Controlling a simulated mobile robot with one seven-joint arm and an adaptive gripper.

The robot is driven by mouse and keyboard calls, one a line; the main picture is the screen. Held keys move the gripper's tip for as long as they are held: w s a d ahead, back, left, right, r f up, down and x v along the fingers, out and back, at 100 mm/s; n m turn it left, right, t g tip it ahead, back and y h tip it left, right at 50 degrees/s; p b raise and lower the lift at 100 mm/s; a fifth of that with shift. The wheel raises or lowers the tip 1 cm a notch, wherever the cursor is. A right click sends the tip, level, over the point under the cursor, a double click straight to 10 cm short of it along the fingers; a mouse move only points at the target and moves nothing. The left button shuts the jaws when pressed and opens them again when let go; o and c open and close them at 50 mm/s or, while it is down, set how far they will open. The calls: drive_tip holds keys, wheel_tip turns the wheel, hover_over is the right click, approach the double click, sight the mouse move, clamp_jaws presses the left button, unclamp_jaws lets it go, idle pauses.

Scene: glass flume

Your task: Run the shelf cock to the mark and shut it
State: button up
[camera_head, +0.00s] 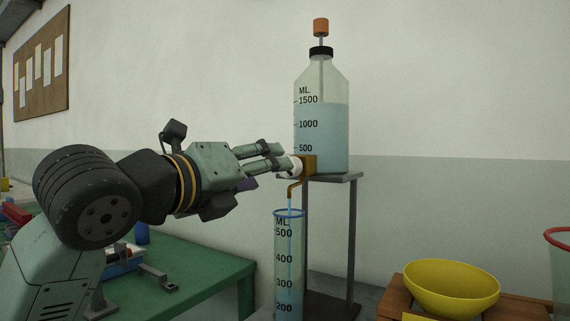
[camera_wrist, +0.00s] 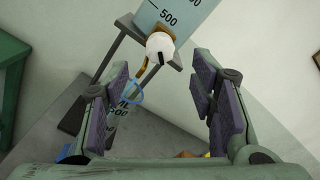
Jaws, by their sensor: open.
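A clear bottle (camera_head: 321,125) of blue liquid stands on a small grey shelf stand, its level just under the 1500 mark. The cock at its foot has a brass body (camera_head: 309,163) and a white round knob (camera_head: 295,167); the knob (camera_wrist: 160,47) bears a dark line in the wrist view. A thin blue stream runs from the spout (camera_head: 292,190) into a tall measuring cylinder (camera_head: 289,255) with a blue rim. The cylinder's liquid level is hard to make out. My gripper (camera_head: 280,160) is open at the knob, which lies between and beyond its fingers (camera_wrist: 162,88) in the wrist view.
A yellow bowl (camera_head: 451,287) sits on a wooden stand at the right, with a red-rimmed vessel (camera_head: 560,245) at the edge. A green bench (camera_head: 205,265) with small equipment lies at the left. The stand's grey leg (camera_head: 353,245) is behind the cylinder.

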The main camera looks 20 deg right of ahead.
drive_tip(key=p+x, duration=0.1)
drive_tip(key=x, duration=0.7)
drive_tip(key=shift+w+d+p, duration=0.15)
drive_tip(key=shift+d+p, duration=0.05)
drive_tip(key=shift+p, duration=0.1)
drive_tip(key=shift+c, duration=0.6)
drive_tip(key=c, duration=1)
drive_tip(key=shift+m, duration=0.4)
drive_tip(key=m+b, duration=0.3)
drive_tip(key=m, duration=0.1)
drive_tip(key=shift+a+f, duration=0.1)
drive_tip(key=shift+m+b, duration=0.75)
drive_tip(key=shift+m, duration=1.75)
